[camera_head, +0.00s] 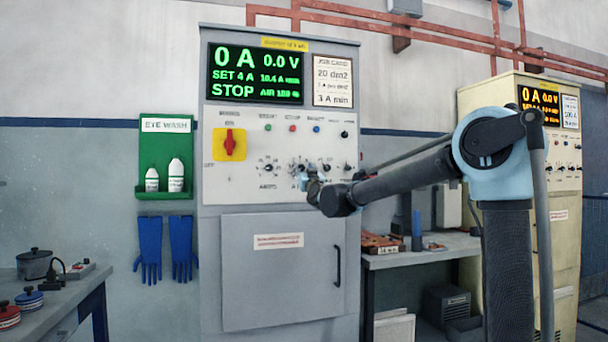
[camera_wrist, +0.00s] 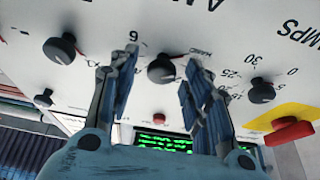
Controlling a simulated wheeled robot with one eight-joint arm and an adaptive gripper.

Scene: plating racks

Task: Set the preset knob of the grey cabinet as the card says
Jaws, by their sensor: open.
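The grey cabinet (camera_head: 280,210) stands in the middle of the head view. Its display reads 0 A, 0.0 V, SET 4 A and STOP. The job card (camera_head: 333,81) beside the display shows 20 dm2 and 3 A min; its middle line is small. My gripper (camera_head: 312,182) is at the lower knob row and partly hides it. In the upside-down wrist view my gripper (camera_wrist: 160,78) is open, fingers either side of the middle black knob (camera_wrist: 162,68); contact cannot be told. The AMPS knob (camera_wrist: 262,90) is to its right, another black knob (camera_wrist: 60,48) to its left. I cannot read which is the preset.
A red switch on a yellow plate (camera_head: 229,144) is left on the panel. Small buttons and a black knob (camera_head: 345,134) sit above the knob row. A cream cabinet (camera_head: 555,200) stands at the right, beside a bench (camera_head: 425,257). A table (camera_head: 60,310) is at left.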

